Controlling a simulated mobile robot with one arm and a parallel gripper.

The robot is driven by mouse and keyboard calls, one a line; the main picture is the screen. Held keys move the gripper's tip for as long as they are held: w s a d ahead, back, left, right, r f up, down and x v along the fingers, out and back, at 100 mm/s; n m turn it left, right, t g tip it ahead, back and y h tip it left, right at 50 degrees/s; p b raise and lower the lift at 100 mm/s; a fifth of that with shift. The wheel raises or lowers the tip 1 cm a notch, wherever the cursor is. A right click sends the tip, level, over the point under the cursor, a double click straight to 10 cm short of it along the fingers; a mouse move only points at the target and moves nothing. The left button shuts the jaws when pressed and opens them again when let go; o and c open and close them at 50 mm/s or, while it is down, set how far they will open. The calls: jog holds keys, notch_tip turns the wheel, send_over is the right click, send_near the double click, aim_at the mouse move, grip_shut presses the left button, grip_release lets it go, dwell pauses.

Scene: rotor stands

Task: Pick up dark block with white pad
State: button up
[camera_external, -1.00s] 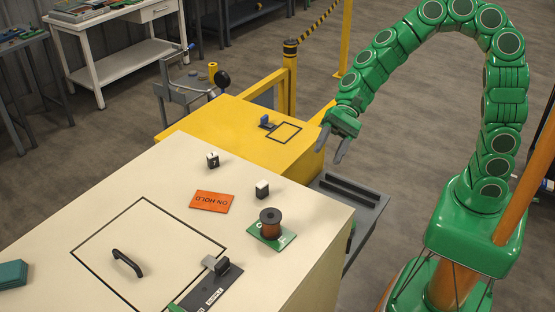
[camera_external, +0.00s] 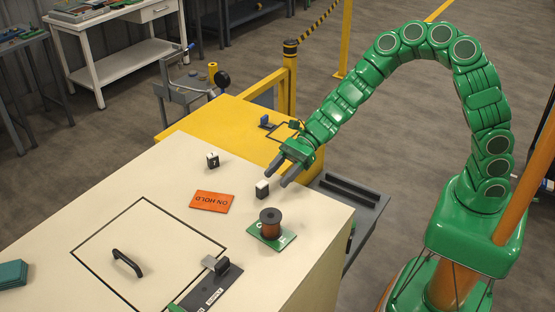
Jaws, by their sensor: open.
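Two small black-and-white blocks stand on the cream tabletop (camera_external: 165,170). One block (camera_external: 262,188) shows a large white face with dark edges. The other block (camera_external: 213,160) stands farther back and left and shows a white face with a small dark mark. I cannot tell for sure which is the dark block with white pad. My gripper (camera_external: 276,180) is open and empty, its two grey fingers pointing down and left. In the picture its tips lie just right of and above the nearer block; no contact can be made out.
A copper-coloured spool (camera_external: 270,223) stands on a green plate (camera_external: 284,240) close in front of the nearer block. An orange ON HOLD sign (camera_external: 211,201) lies to its left. A dark latch fixture (camera_external: 215,285) and a black handle (camera_external: 126,262) are nearer the camera.

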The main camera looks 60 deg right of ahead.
aim_at(262, 188)
jog(key=shift+w+r+x, duration=0.15)
jog(key=shift+x, duration=0.95)
jog(key=shift+w+r+x, duration=0.15)
jog(key=shift+x, duration=1)
jog(key=shift+w+r+x, duration=0.1)
jog(key=shift+w+x, duration=0.05)
jog(key=shift+x, duration=0.95)
jog(key=shift+a, duration=0.1)
grip_shut()
